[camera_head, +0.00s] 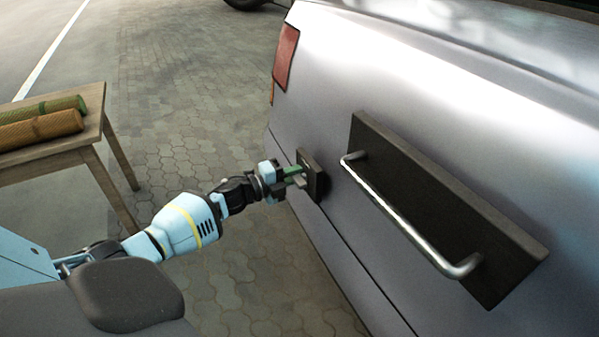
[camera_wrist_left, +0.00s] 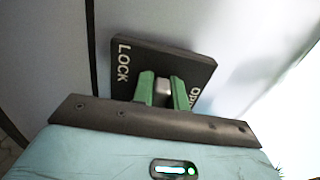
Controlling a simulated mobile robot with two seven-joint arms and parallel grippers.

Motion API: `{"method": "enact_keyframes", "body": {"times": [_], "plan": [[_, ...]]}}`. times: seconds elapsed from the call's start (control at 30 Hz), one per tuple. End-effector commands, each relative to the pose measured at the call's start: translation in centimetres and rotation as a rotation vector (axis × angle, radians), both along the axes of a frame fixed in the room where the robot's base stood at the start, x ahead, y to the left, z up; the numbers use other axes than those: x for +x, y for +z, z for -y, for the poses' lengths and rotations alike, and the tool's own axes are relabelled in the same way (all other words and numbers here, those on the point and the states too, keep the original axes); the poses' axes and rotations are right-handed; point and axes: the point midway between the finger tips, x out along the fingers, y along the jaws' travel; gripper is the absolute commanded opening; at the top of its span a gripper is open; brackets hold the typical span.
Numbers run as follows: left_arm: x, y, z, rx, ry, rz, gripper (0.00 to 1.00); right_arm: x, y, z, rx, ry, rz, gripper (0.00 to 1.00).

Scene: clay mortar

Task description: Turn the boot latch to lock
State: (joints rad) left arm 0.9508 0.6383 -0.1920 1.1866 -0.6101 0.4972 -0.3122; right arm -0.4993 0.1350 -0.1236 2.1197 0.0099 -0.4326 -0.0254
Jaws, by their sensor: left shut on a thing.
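The boot latch is a dark square plate (camera_head: 314,176) on the silver car's rear, with a small metal knob (camera_wrist_left: 162,92) at its middle. In the left wrist view the plate (camera_wrist_left: 190,62) carries the word LOCK at its left and a partly hidden word starting with "OP" at its right. My left gripper (camera_head: 296,177) is at the plate, its green fingers (camera_wrist_left: 163,91) shut on the knob, one on each side. The knob's far end is hidden between the fingers. My right gripper is in neither view.
A long silver bar handle (camera_head: 405,220) on a dark backing plate (camera_head: 510,262) is to the right of the latch. A wooden table (camera_head: 92,103) with a green roll (camera_head: 45,108) and an orange-brown roll (camera_head: 42,129) stands at the left. Paved ground (camera_head: 190,90) lies open between table and car (camera_head: 420,90).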

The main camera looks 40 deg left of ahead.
Motion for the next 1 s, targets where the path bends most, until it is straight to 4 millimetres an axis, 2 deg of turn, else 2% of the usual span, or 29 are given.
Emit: {"method": "enact_keyframes", "body": {"times": [0.23, 0.27, 0.4, 0.77, 1.0], "plan": [[0.0, -0.1, 0.0, -0.004, -0.001, -0.002, 0.0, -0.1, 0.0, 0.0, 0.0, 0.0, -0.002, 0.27], [0.0, -0.1, 0.0, -0.004, -0.001, -0.002, 0.17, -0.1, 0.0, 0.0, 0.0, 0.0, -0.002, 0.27], [0.0, 0.0, 0.0, -0.003, 0.0, -0.001, 0.35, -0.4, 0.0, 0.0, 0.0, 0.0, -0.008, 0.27], [-0.3, 0.0, -0.1, -0.001, 0.0, -0.001, 0.36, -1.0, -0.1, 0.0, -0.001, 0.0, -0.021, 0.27], [-3.0, 0.0, -1.2, 0.0, -0.001, -0.003, 0.36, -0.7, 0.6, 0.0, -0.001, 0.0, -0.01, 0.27]]}}
